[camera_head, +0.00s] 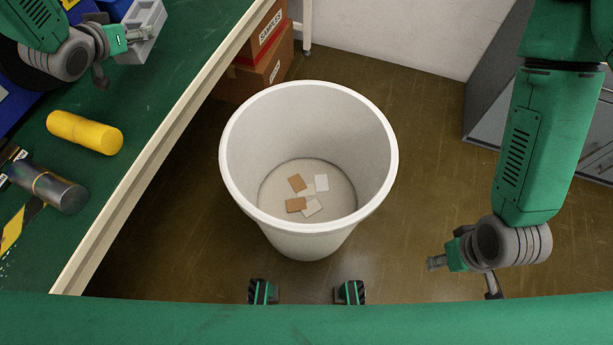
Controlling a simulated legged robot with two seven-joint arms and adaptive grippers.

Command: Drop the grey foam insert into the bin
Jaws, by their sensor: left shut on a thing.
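The grey foam insert (143,30) is a light grey block with openings at the top left, above the green table. My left gripper (137,36) is shut on its near side. I cannot tell whether the insert still touches the table. The bin (232,137) is a round white open bin on the floor, to the right of the table, with several brown and pale flat pieces on its bottom. My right gripper (437,262) hangs to the right of the bin, with no thing seen at it; its finger opening is not clear.
The green table (130,190) has a raised pale edge (165,150) between the insert and the bin. A yellow cylinder (85,132) and a dark grey cylinder (48,187) lie on it. Cardboard boxes (262,75) stand behind the bin. A grey cabinet (500,85) stands at the right.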

